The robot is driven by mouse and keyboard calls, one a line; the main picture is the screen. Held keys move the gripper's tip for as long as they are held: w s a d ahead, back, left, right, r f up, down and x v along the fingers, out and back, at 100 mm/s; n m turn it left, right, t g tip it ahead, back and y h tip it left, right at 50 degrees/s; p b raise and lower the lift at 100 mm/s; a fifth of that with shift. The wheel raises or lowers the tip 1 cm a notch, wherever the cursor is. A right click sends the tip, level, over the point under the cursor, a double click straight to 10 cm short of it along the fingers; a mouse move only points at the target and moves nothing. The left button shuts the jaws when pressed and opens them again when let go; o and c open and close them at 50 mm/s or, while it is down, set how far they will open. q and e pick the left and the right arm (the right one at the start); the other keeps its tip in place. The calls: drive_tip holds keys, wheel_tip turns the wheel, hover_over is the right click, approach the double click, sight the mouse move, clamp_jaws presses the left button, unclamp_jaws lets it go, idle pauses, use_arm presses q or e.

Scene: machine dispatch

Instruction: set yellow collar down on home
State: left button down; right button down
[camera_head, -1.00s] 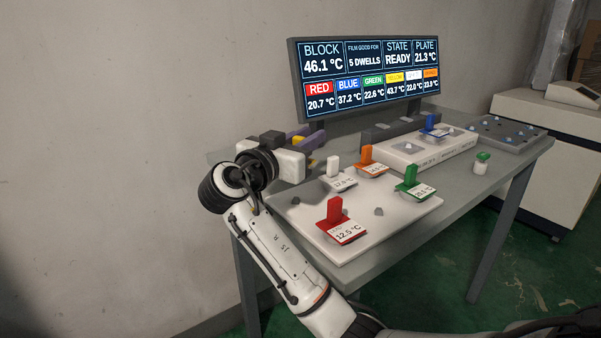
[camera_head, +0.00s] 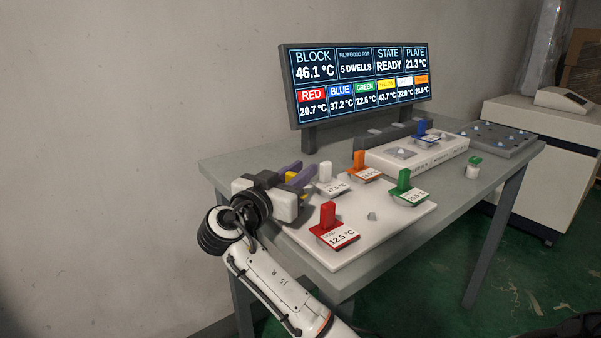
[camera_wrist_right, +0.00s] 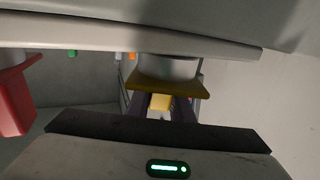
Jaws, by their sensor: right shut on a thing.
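My right gripper (camera_head: 297,173) is shut on the yellow collar (camera_head: 291,177) at the left side of the white plate. In the head view, the gripper mostly hides the collar. In the right wrist view, the collar's yellow flange (camera_wrist_right: 168,86) and its tab (camera_wrist_right: 160,102) show between the fingers, with a grey metal cylinder against the flange. I cannot tell whether the collar touches the plate. The word home is not readable on any spot. My left gripper is not in view.
The white plate (camera_head: 335,258) bears red (camera_head: 328,218), white (camera_head: 325,172), orange (camera_head: 359,160) and green (camera_head: 404,180) collars. A grey peg (camera_head: 372,216) stands bare between them. A white block (camera_head: 425,158) with a blue collar (camera_head: 423,130) is behind. The monitor (camera_head: 360,85) stands at the back.

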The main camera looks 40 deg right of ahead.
drive_tip(key=shift+f, duration=0.25)
drive_tip(key=c, duration=1.6)
unclamp_jaws()
drive_tip(key=shift+o, duration=0.2)
drive_tip(key=shift+r, duration=0.35)
drive_tip(key=v, duration=1.2)
drive_tip(key=shift+r, duration=0.35)
